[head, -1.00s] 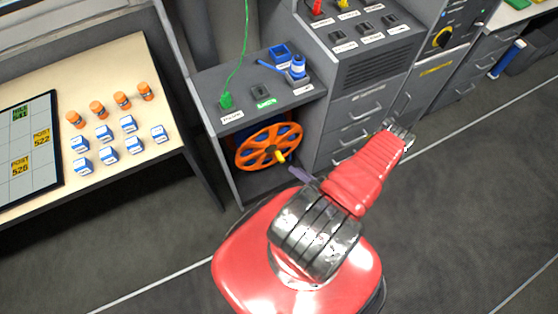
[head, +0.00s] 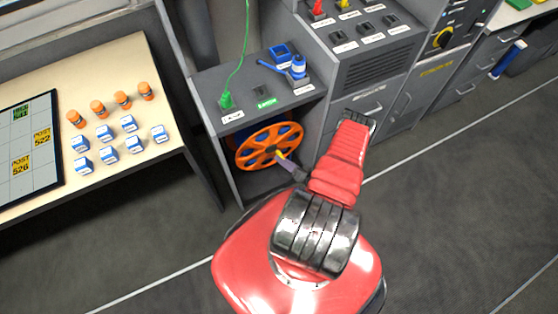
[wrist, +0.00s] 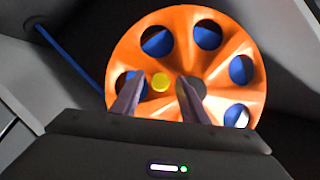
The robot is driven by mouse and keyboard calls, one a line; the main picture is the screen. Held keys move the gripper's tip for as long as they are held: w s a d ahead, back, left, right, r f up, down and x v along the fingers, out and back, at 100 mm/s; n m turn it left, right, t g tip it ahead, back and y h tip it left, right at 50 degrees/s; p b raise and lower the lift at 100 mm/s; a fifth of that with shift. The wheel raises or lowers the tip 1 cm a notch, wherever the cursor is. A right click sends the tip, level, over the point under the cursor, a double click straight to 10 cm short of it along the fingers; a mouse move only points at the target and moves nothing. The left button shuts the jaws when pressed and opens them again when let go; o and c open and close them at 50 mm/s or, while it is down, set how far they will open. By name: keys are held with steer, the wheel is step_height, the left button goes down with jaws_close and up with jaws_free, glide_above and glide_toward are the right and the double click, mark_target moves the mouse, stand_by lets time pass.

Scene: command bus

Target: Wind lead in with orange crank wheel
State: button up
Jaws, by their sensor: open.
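The orange crank wheel (head: 262,147) stands upright in the open bay under the grey counter, and fills the upper middle of the wrist view (wrist: 218,62). Its short yellow handle (wrist: 161,82) appears between my two fingertips in the wrist view. A blue reel shows through the wheel's holes, and a blue lead (wrist: 66,56) runs from it to the upper left. My gripper (head: 288,163) is open, with its purple-grey fingers at the handle. I cannot tell whether the fingers touch it.
The grey counter (head: 205,84) above the bay holds a green plug with cable and a blue connector. Grey drawers (head: 348,128) stand close on the right. A wooden table (head: 120,60) with blue-white blocks and orange cylinders is on the left. The floor is open in front.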

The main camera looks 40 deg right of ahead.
mark_target(273, 153)
steer(key=shift+x, duration=1.15)
steer(key=shift+c, duration=0.5)
jaws_close()
